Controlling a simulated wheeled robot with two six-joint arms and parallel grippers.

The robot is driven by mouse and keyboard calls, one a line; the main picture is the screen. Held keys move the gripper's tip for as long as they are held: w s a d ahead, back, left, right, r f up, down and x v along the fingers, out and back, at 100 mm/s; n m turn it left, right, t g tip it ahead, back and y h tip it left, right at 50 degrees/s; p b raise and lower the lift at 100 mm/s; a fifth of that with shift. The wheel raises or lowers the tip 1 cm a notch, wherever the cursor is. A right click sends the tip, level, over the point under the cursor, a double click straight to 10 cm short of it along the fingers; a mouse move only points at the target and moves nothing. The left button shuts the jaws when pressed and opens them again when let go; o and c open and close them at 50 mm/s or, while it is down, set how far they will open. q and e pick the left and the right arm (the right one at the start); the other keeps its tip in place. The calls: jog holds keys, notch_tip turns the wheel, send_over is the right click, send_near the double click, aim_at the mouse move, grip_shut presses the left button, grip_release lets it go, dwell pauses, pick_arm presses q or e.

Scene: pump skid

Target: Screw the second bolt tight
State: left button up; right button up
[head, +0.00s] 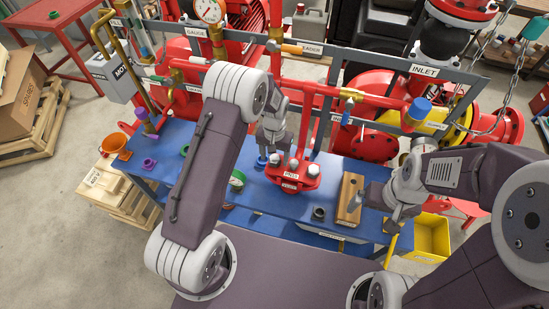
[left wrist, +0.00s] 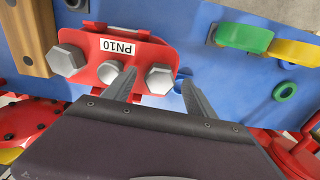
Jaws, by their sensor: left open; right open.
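A red flange (head: 290,184) labelled PN10 sits on the blue bench top; it also shows in the left wrist view (left wrist: 90,45). Two grey hex bolt heads show on it in the left wrist view, one at the left (left wrist: 67,60) and one at the right (left wrist: 159,78), with a smaller grey piece (left wrist: 110,74) between them. My left gripper (head: 270,154) is open over the flange's left side. In the left wrist view its fingers (left wrist: 160,82) stand either side of the right bolt head; contact cannot be told. My right gripper (head: 378,203) is open and empty beside the wooden block.
A wooden block (head: 349,198) and a dark ring (head: 319,213) lie right of the flange. Red pipes and a grey frame (head: 345,65) rise behind. A yellow bin (head: 432,236) stands right of the bench (head: 345,228). Green and yellow pieces (left wrist: 245,38) lie near the flange.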

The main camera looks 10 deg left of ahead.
pick_arm(q)
notch_tip(320, 180, up, 7)
jog(key=shift+b, duration=0.8)
jog(key=shift+r, duration=0.5)
